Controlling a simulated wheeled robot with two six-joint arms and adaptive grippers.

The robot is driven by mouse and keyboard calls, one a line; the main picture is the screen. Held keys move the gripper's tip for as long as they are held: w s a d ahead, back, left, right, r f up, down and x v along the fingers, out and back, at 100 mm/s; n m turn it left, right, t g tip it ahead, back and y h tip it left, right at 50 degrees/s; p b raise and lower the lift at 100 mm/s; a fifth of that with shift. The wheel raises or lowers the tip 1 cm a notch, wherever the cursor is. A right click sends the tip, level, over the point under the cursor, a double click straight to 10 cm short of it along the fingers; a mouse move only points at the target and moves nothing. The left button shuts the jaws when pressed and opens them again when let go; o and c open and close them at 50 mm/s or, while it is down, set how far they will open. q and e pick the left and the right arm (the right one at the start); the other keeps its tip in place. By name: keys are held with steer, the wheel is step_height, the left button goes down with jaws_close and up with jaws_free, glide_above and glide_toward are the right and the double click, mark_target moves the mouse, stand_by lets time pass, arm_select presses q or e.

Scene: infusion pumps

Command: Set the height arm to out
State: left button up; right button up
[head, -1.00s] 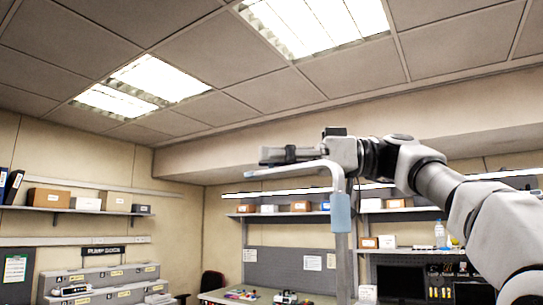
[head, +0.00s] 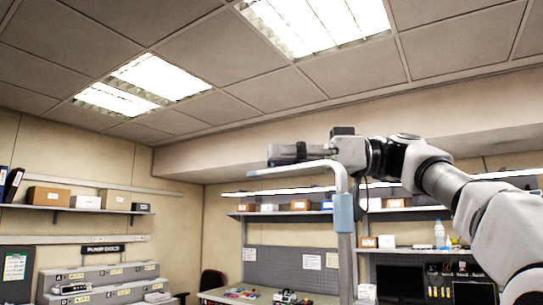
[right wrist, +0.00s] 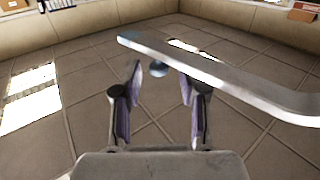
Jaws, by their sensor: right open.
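The height arm (head: 290,168) is a pale grey bar that runs level to the left from the bend at the top of an upright grey pole. A blue sleeve (head: 343,213) wraps the pole below the bend. My right gripper (head: 285,153) is just above the bar in the head view, pointing left. In the right wrist view the fingers (right wrist: 160,85) are apart with nothing held, and the bar (right wrist: 225,80) slants past beyond the right finger. A small round bluish thing (right wrist: 158,69) shows between the fingers; I cannot tell what it is. My left gripper is out of view.
A wall shelf with boxes (head: 48,196) and grey pump docks (head: 95,283) are at the left. A workbench (head: 225,296) with small items stands behind the pole, below a grey pegboard. The floor around the gripper looks clear in the wrist view.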

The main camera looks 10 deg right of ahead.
steer(key=d, duration=0.9)
steer(key=shift+s+d, duration=0.2)
steer(key=shift+s, duration=0.25)
steer(key=shift+s, duration=0.15)
steer(key=shift+f, duration=0.1)
